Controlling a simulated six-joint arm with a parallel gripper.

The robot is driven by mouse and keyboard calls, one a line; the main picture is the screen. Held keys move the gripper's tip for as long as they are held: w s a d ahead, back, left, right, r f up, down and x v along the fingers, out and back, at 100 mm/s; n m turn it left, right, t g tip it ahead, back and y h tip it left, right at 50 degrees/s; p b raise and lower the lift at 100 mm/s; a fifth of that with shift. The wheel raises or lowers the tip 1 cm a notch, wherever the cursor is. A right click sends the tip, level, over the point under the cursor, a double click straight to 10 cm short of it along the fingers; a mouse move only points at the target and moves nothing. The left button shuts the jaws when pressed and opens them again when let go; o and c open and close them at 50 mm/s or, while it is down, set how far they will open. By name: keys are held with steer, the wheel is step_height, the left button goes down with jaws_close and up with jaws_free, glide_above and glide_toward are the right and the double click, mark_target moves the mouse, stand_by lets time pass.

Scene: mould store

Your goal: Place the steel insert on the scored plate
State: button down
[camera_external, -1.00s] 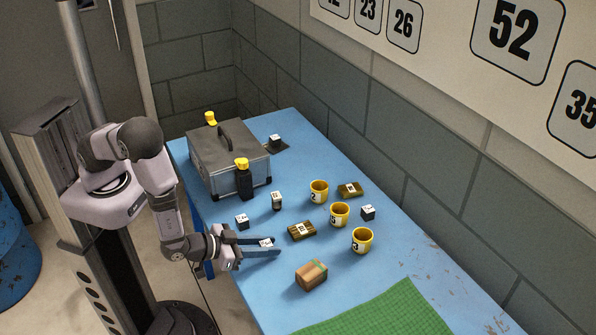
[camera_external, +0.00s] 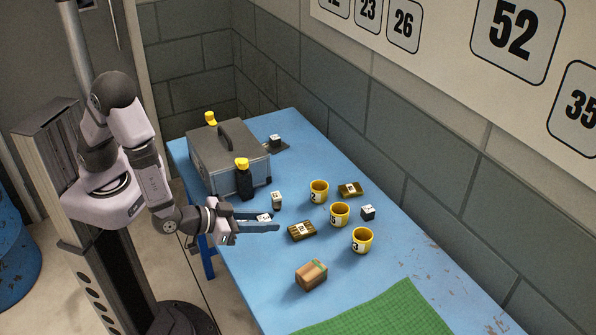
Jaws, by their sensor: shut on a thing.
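My gripper (camera_external: 277,222) is shut on a small block with a white marked top (camera_external: 263,217), held between its two long blue-grey fingers. I cannot tell for sure that this is the steel insert. Similar dark blocks with white tops stand at the right (camera_external: 368,212) and beside the black bottle (camera_external: 277,199). A thin dark plate (camera_external: 285,147) lies at the back, beside the metal case, with another such block (camera_external: 275,140) on or against it. Whether it is the scored plate is too small to tell.
Several yellow cups (camera_external: 339,215), brown labelled slabs (camera_external: 302,231) and a wooden block (camera_external: 311,275) stand to the right. A green mat (camera_external: 385,310) lies in front.

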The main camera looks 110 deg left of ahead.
steer(key=shift+r, duration=0.25)
